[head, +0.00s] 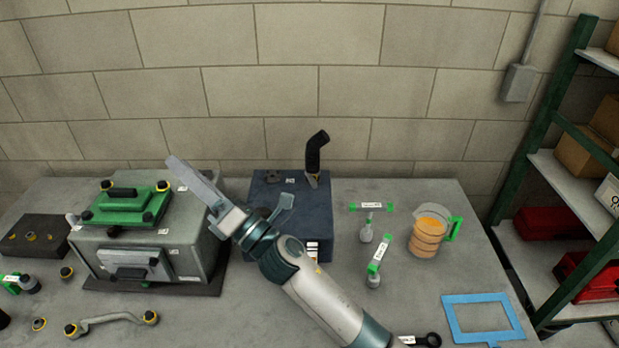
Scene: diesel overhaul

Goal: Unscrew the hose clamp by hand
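A black bent hose (316,152) stands upright on the dark blue block (262,200) at the back middle of the bench. A small metal band with a yellowish part, which looks like the hose clamp (312,180), sits around the foot of the hose. Its screw is too small to make out. My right gripper (230,181) is left of the hose and apart from it, above the bench between the grey housing and the blue block. Its two fingers are spread and nothing shows between them. My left gripper is not in view.
A grey housing (188,252) with a green cover (127,205) stands at the left. Green-handled tools (375,262) and a jug of orange liquid (428,236) stand right of the block. A blue frame (462,337) lies front right. A shelf rack stands far right, a block wall behind.

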